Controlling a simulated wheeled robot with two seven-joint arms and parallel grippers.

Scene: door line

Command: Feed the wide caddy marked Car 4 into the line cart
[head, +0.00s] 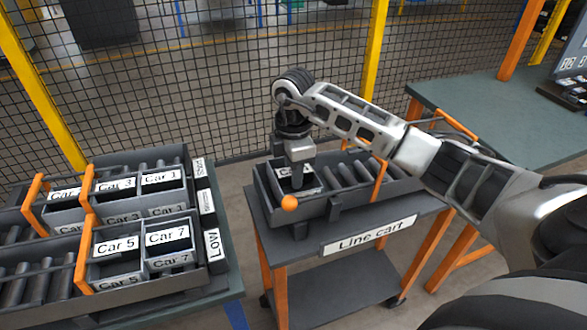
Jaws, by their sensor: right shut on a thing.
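The line cart (368,235) stands at the centre, with a roller lane (350,172) in the grey tray on its top. A dark caddy (313,182) sits at the left end of this lane. Its white label is partly covered by my gripper, so its car number cannot be read. My right gripper (297,182) points down into this caddy and is shut on it; the fingertips are mostly hidden. My left gripper is out of view.
At left, a roller rack holds caddies marked Car 3 (116,185), Car 1 (161,179), Car 5 (117,246) and Car 7 (168,237). An orange bar (379,180) crosses the cart lane. A green table (480,105) stands behind right; a mesh fence (220,75) runs behind.

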